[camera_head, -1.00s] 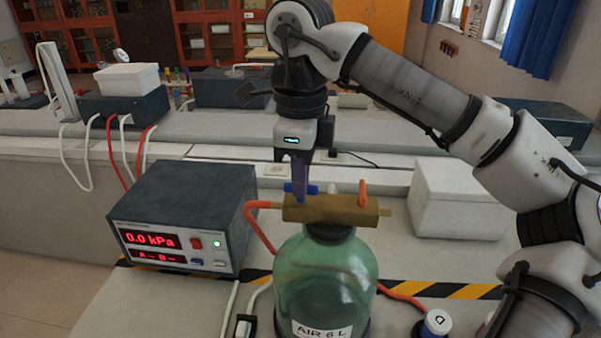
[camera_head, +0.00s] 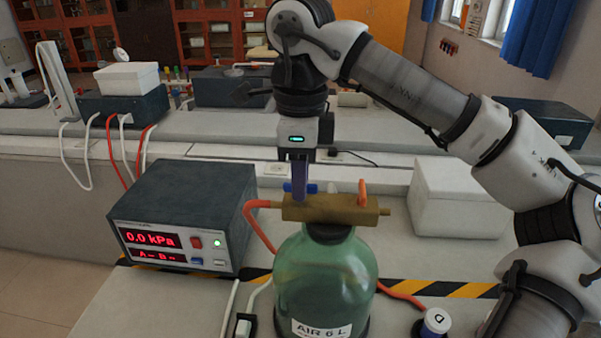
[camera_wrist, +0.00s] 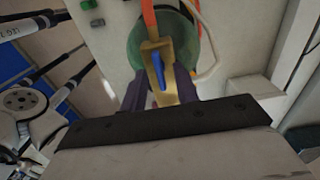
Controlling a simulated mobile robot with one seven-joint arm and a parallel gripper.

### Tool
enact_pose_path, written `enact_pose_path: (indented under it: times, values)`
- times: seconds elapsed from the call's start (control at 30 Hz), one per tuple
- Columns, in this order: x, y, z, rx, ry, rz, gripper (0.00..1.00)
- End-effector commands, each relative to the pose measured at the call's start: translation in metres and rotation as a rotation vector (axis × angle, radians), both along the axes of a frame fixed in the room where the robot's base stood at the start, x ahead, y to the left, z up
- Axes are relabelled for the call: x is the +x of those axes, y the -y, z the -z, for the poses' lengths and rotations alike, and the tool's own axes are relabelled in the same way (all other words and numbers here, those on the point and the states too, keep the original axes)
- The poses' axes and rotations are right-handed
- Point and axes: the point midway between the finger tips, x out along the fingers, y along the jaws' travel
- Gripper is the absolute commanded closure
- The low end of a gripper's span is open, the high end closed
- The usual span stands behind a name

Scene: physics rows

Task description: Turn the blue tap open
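The blue tap (camera_head: 312,188) is a small lever on the left part of a brass block (camera_head: 335,208). The block sits on the neck of a green glass bottle (camera_head: 322,270) labelled "AIR 6 L". An orange tap (camera_head: 362,193) stands upright on the block's right part. My gripper (camera_head: 299,196) points down at the blue tap and partly covers it. In the wrist view, the blue tap (camera_wrist: 157,70) shows between the two dark purple fingers (camera_wrist: 160,88), which are apart. Whether a finger touches the lever, I cannot tell.
A meter box (camera_head: 185,215) left of the bottle reads 0.0 kPa, with a green light. An orange hose (camera_head: 257,228) joins the block's left end. A white box (camera_head: 460,200) stands at right behind the bottle. A small labelled knob (camera_head: 436,322) is at front right.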

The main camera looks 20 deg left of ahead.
Motion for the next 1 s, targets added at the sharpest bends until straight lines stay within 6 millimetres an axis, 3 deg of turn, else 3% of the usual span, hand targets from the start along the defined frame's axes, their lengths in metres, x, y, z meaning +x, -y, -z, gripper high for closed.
enact_pose_path:
  times: [0.37,0.77,0.9,1.0]
  values:
    - [0.0,0.0,-0.009,-0.001,0.0,0.001,0.7]
    - [0.0,0.0,-0.084,-0.002,0.003,0.005,0.7]
    - [0.0,0.0,-0.121,-0.001,0.002,0.004,0.7]
    - [0.0,0.0,-0.129,-0.001,-0.001,0.0,0.7]
